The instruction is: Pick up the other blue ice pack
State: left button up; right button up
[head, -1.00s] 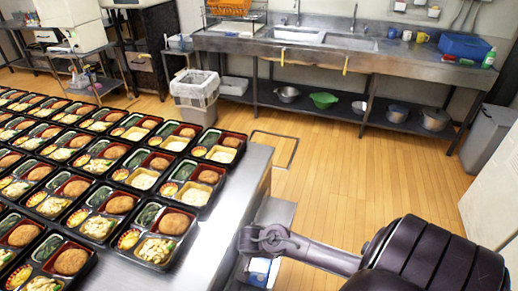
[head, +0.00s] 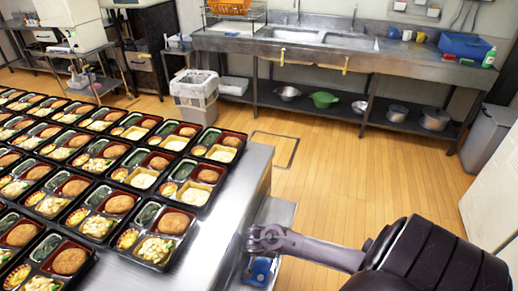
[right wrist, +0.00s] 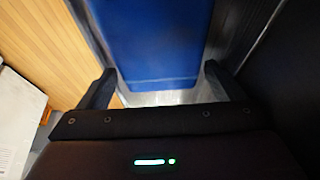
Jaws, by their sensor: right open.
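A blue ice pack (right wrist: 152,40) fills the upper middle of the right wrist view, its near edge facing me. My right gripper (right wrist: 160,72) is open, with one finger on each side of the pack's near end. I cannot tell whether either finger touches it. In the head view, a small blue patch of the pack (head: 262,271) shows under my right gripper (head: 263,250), beside the steel table's right edge. The rest is hidden by the gripper and the picture's edge. My left gripper is not in view.
The steel table (head: 240,185) carries rows of filled black bento trays (head: 160,250) on the left. A lined waste bin (head: 196,95) stands behind it. The wooden floor (head: 340,180) to the right is clear up to the sink counter (head: 340,45).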

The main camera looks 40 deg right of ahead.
jog(key=shift+f, duration=0.15)
jog(key=c, duration=0.9)
jog(key=shift+c, duration=0.2)
